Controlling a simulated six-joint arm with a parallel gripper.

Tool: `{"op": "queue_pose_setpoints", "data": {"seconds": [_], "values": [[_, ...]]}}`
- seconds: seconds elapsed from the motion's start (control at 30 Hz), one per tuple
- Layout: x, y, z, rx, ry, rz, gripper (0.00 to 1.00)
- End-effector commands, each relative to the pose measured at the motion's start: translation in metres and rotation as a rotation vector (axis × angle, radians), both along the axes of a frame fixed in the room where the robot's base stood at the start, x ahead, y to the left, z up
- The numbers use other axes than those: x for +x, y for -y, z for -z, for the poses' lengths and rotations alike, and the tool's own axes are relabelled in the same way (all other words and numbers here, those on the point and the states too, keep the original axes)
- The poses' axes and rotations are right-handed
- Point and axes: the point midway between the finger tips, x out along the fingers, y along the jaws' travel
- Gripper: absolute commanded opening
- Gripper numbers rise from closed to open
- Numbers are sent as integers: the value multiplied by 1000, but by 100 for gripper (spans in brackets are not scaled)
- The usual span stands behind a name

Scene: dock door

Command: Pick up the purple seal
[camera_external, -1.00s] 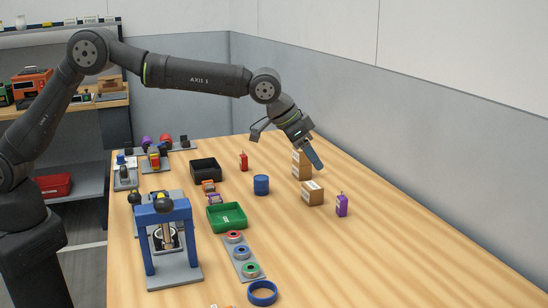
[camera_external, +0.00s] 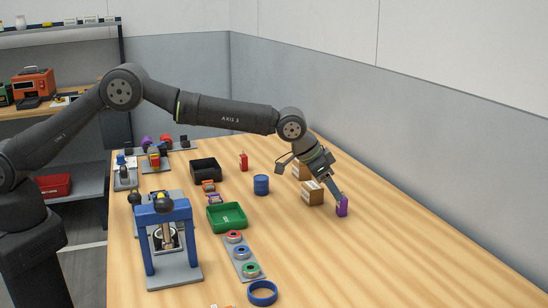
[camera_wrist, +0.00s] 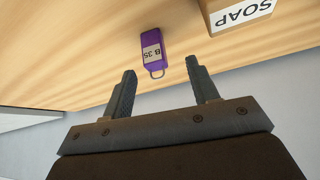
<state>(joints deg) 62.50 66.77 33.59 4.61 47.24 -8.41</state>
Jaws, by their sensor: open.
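The purple seal (camera_external: 343,206) stands on the wooden table at the right, beside a cardboard box. In the wrist view the purple seal (camera_wrist: 151,48) shows a white label reading "B 35" and a thin metal loop at its end. My gripper (camera_external: 339,199) is just above and by the seal in the external view, partly in front of it. In the wrist view my gripper (camera_wrist: 158,77) has its two fingers apart, with nothing between them. The seal lies beyond the fingertips, in line with the gap between them.
A cardboard box (camera_external: 312,193) stands close to the left of the seal; a box marked "SOAP" (camera_wrist: 240,14) shows in the wrist view. A blue drum (camera_external: 261,185), a green tray (camera_external: 227,226) and a blue ring (camera_external: 262,293) are further left. The table's front right is clear.

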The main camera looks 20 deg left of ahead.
Motion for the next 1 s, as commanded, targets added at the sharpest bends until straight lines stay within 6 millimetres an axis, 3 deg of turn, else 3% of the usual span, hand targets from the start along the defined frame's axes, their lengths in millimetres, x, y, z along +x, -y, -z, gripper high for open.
{"op": "queue_pose_setpoints", "data": {"seconds": [0.53,0.87,0.9,1.0], "values": [[10,29,37,-1,0,1,54],[12,31,41,-1,0,1,54],[12,31,41,-1,0,1,52],[12,31,41,-1,0,1,33]]}}
